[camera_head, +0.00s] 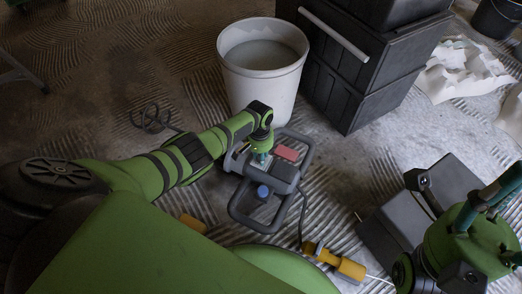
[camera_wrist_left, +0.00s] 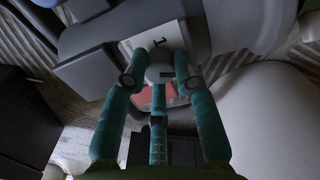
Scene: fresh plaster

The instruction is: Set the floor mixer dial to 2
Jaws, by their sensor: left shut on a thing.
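The floor mixer (camera_head: 259,205) lies on the ridged floor, with a grey looped handle frame, a blue knob (camera_head: 263,191) and a red part (camera_head: 287,153). Its wire paddle (camera_head: 150,119) shows at left, beyond my left arm. My left gripper (camera_head: 259,157) is at the mixer body. In the left wrist view its teal fingers (camera_wrist_left: 160,72) are closed around a small grey dial (camera_wrist_left: 158,73).
A white bucket (camera_head: 262,80) of greyish content stands just behind the mixer. Stacked black cases (camera_head: 345,90) stand right of it. Crumpled white sheets (camera_head: 465,72) and a black bucket (camera_head: 496,18) lie farther right. A yellow-handled tool (camera_head: 335,262) and grey boxes (camera_head: 395,232) are in front.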

